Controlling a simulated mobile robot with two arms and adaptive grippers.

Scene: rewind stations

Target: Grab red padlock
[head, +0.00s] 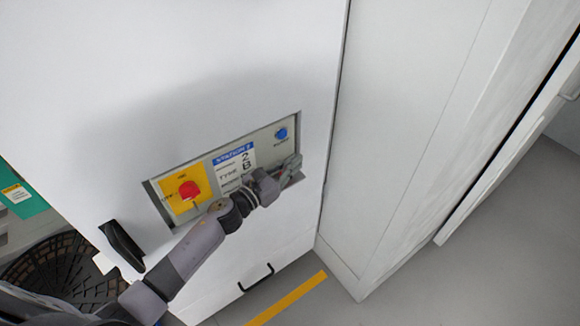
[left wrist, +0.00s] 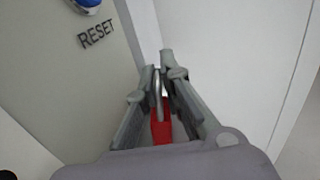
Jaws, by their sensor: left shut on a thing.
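The red padlock (left wrist: 161,130) shows in the left wrist view between my left gripper's fingers, with its metal shackle pointing towards the fingertips. My left gripper (left wrist: 160,72) is shut on it. In the head view my left gripper (head: 290,168) is at the right end of the recessed control panel (head: 207,162), below the blue reset button (head: 281,133). The padlock is mostly hidden there by the gripper. I cannot tell whether the shackle touches the panel. My right gripper is not in view.
The panel sits in a white cabinet door (head: 200,60) with a black handle (head: 122,245) and has a red knob on a yellow plate (head: 187,190). A dark basket (head: 65,272) stands lower left. Grey floor (head: 500,220) is clear at the right.

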